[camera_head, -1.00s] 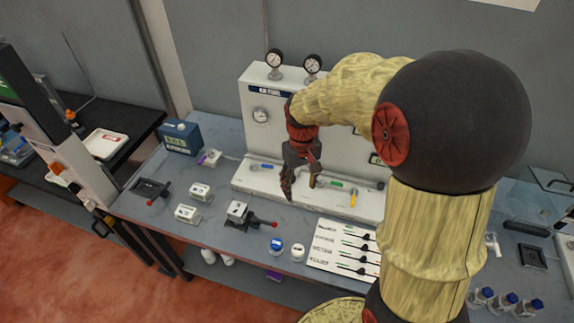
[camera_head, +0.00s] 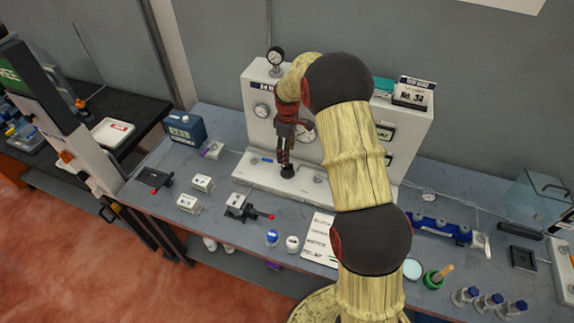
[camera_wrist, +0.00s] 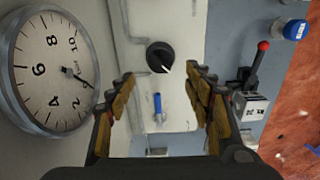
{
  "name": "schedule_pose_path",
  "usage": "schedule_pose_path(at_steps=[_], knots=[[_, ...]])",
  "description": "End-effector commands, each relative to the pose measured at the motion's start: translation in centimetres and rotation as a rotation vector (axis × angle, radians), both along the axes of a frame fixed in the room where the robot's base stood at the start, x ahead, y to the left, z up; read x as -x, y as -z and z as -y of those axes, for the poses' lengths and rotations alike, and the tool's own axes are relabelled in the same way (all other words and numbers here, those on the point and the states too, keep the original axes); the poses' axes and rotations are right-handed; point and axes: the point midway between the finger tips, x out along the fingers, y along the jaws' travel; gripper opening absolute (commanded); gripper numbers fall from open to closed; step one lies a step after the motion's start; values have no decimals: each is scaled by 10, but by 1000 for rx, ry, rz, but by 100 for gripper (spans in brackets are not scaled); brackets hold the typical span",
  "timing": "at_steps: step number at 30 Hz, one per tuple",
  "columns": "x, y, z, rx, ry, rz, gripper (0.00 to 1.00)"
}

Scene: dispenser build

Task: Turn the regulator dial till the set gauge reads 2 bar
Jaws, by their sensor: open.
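The regulator dial is a black knob (camera_wrist: 160,57) with a white pointer line, on the white panel's base ledge. It also shows in the head view (camera_head: 288,171), just below my gripper (camera_head: 284,160). In the wrist view my gripper (camera_wrist: 160,78) is open, with the dial beyond and between its fingertips; contact is not seen. A large round gauge (camera_wrist: 45,75) stands at the left of the wrist view. Its needle points toward the low end, near the 2 but on the side away from the 4. In the head view this gauge (camera_head: 305,132) is partly hidden by my gripper.
A blue valve lever (camera_wrist: 157,107) is beside the dial. A clamp with a red-knobbed handle (camera_head: 249,213) and two lidded jars (camera_head: 273,238) stand in front of the panel. Another gauge (camera_head: 262,110) is on the panel's left. Small white boxes (camera_head: 189,203) stand further left.

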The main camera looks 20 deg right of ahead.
Motion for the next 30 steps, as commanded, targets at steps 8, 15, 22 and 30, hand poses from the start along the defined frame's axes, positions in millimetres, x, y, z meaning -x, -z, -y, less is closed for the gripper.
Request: schedule_pose_path(at_steps=[8, 15, 22, 30], knots=[[1, 29, 0, -1, -13, -4, 52], [1, 63, 0, 0, -12, -1, 52], [0, 77, 0, 0, -12, 0, 52], [0, 77, 0, 0, -12, 0, 50]])
